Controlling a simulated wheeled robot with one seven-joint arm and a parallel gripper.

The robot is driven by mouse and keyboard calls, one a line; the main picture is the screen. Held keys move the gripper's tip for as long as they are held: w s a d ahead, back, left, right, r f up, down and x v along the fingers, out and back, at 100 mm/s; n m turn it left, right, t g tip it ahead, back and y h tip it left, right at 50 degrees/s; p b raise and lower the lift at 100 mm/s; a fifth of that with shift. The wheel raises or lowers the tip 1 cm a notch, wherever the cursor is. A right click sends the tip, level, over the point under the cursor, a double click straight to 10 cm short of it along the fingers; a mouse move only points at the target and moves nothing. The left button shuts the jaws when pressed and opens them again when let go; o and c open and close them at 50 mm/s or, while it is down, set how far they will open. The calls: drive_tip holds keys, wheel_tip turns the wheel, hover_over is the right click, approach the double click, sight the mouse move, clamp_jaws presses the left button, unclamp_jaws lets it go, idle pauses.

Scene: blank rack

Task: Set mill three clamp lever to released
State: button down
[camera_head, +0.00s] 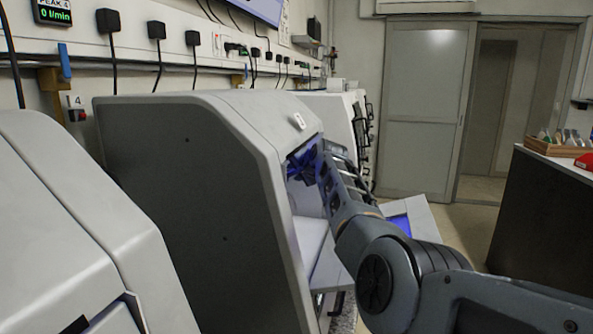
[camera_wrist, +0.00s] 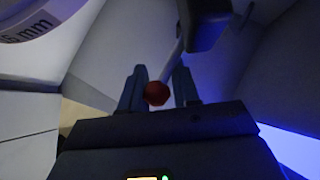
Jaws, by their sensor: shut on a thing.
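A red round knob (camera_wrist: 156,93), which looks like the end of the clamp lever, sits between the two fingers of my gripper (camera_wrist: 158,82) in the wrist view. The fingers are shut on it. In the head view my gripper (camera_head: 306,163) reaches into the blue-lit opening of a grey mill (camera_head: 200,160), and the knob is hidden there. A small white label (camera_head: 299,121) on the mill's top front edge is too small to read.
A white round part marked "mm" (camera_wrist: 30,22) is at upper left in the wrist view, and a dark block (camera_wrist: 205,22) hangs above the fingers. The mill's walls are close around my gripper. Another grey machine (camera_head: 75,230) stands at near left. A dark counter (camera_head: 540,220) stands at right.

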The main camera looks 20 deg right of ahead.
drive_tip(key=shift+s+a+f, duration=0.1)
drive_tip(key=shift+a+f, duration=0.3)
drive_tip(key=shift+f, duration=0.2)
drive_tip(key=c, duration=1.1)
unclamp_jaws()
drive_tip(key=o, duration=0.3)
drive_tip(key=shift+r, duration=0.2)
drive_tip(key=shift+d+r, duration=0.1)
drive_tip(key=shift+r, duration=0.05)
drive_tip(key=shift+d+r, duration=0.1)
drive_tip(key=v, duration=0.7)
drive_tip(key=shift+s+b, duration=0.3)
drive_tip(key=shift+b, duration=0.05)
drive_tip(key=shift+c, duration=0.5)
